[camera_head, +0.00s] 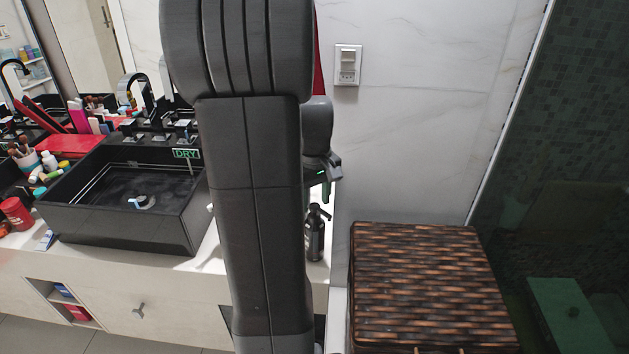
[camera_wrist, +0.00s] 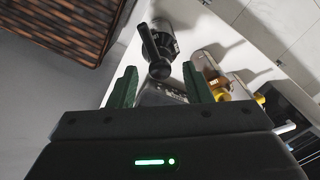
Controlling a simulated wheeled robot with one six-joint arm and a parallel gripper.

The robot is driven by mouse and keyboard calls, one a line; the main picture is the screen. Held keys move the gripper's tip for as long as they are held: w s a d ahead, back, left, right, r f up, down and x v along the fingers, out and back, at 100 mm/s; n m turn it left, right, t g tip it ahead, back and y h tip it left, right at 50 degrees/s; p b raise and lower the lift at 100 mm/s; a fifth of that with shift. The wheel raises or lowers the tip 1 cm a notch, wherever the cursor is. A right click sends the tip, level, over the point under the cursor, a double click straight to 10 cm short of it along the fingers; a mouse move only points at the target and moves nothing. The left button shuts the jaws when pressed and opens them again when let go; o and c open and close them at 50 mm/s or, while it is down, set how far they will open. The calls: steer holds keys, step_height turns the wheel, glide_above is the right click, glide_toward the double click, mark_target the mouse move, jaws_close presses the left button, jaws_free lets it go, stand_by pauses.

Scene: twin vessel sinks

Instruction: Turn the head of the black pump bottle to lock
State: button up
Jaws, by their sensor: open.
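The black pump bottle (camera_head: 316,238) stands upright on the white counter, just right of my arm in the head view. My gripper (camera_head: 326,192) is above it, its body partly hidden behind my arm. In the wrist view the bottle's dark pump head (camera_wrist: 155,52) shows from above, with its long spout slanting across the bottle. My gripper (camera_wrist: 160,86) is open, with a green finger on either side of the view. The pump head lies beyond the fingertips, roughly centred between them in the picture. I see no contact with it.
A woven brown basket (camera_head: 430,285) stands to the right of the bottle. A black vessel sink (camera_head: 125,222) with a "DRY" label is at left, with many toiletries around it. Yellow-capped items (camera_wrist: 217,84) show near the right finger. A marble wall rises behind.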

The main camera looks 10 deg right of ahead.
mark_target(315, 205)
step_height(315, 205, up, 13)
steer(key=shift+p, duration=0.35)
step_height(315, 205, down, 14)
steer(key=shift+b, duration=0.45)
steer(key=shift+r+m, duration=0.2)
steer(key=shift+m, duration=0.3)
